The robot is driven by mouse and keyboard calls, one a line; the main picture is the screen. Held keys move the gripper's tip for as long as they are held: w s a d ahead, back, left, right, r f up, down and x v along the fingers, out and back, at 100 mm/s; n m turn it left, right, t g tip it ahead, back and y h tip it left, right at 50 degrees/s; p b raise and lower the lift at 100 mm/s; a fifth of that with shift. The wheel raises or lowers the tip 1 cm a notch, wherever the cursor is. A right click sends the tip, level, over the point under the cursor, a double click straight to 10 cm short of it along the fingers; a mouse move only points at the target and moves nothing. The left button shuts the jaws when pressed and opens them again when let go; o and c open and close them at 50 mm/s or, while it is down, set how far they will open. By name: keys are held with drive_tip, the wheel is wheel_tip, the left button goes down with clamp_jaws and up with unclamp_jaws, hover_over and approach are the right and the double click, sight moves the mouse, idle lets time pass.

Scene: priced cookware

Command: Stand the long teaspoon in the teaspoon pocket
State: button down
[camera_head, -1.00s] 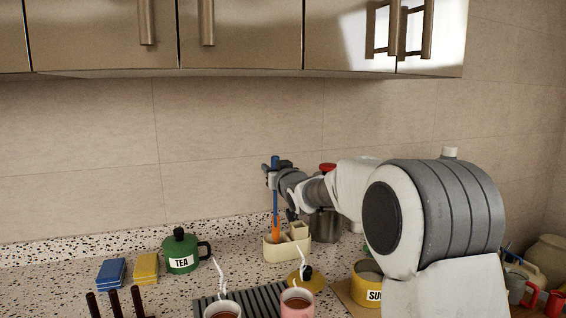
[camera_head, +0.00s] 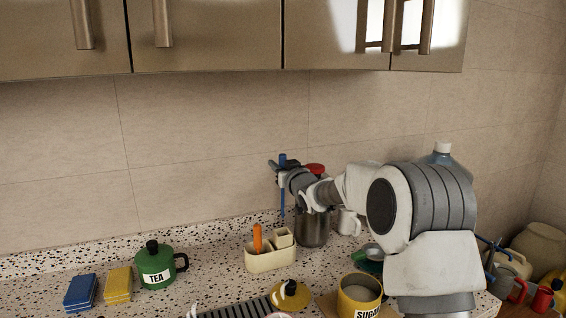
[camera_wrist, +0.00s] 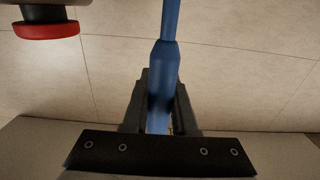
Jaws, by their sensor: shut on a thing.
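My gripper (camera_head: 281,164) is shut on a long blue utensil (camera_head: 282,193), which I take to be the long teaspoon. It hangs upright, well above the counter, and its thin lower part shows against the wall. In the wrist view its thick blue shaft (camera_wrist: 161,85) runs between the fingers. The cream caddy (camera_head: 262,263) stands on the counter below and slightly left of the utensil, apart from it. An orange-handled utensil (camera_head: 257,238) stands in its left part. A small raised pocket (camera_head: 283,238) is at its right. I cannot tell which pocket is for teaspoons.
A steel pot (camera_head: 313,229) stands right of the caddy, with a white mug (camera_head: 348,222) beside it. The yellow sugar pot (camera_head: 358,296) and yellow lid (camera_head: 290,296) are in front. The green tea pot (camera_head: 155,267) and sponges (camera_head: 119,284) stand left.

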sight(282, 201)
drive_tip(key=shift+f+b, duration=2.7)
drive_tip(key=shift+f, duration=2.55)
drive_tip(key=shift+f+b, duration=1.85)
drive_tip(key=c, duration=0.6)
unclamp_jaws()
drive_tip(key=shift+s, duration=0.1)
drive_tip(key=v, duration=1.7)
drive_tip(key=shift+s+d, duration=0.1)
drive_tip(key=shift+s, duration=0.05)
